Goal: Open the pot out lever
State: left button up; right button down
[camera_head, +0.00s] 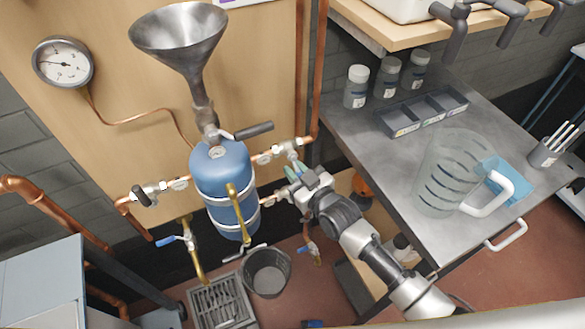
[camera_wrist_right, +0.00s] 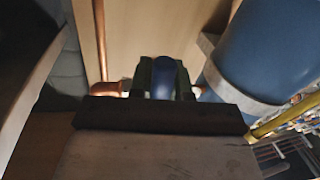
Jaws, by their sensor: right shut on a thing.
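The pot is a blue tank (camera_head: 222,168) with white bands, below a metal funnel. A blue lever (camera_head: 290,172) sits on the copper pipe just right of the pot, mostly hidden by my right gripper (camera_head: 298,176). In the right wrist view, the gripper (camera_wrist_right: 163,82) is shut on this blue lever (camera_wrist_right: 163,78), with a green finger pad on each side of it. The blue tank (camera_wrist_right: 262,50) is close to the right in that view. The valve body behind the fingers is hidden. My left gripper is not in view.
A black-handled lever (camera_head: 253,130) is above the pot. Another blue lever (camera_head: 168,240) is at lower left. A dark bucket (camera_head: 267,272) stands beside a floor grate (camera_head: 220,303). At right, a metal table (camera_head: 440,235) holds a clear jug (camera_head: 445,175) and several jars.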

jog(key=shift+w+d+r+n+g+h+p, duration=0.15)
jog(key=shift+d+n+p, duration=0.2)
jog(key=shift+n+p, duration=0.35)
jog(key=shift+w+d+r+n+g+h+p, duration=0.15)
jog(key=shift+d+n+p, duration=0.3)
jog(key=shift+n, duration=0.5)
jog(key=shift+w+d+n+h+p, duration=0.25)
jog(key=shift+n+p, duration=0.3)
jog(key=shift+n, duration=0.3)
jog(key=shift+s, duration=0.1)
jog(key=c, duration=1.1)
grip_release()
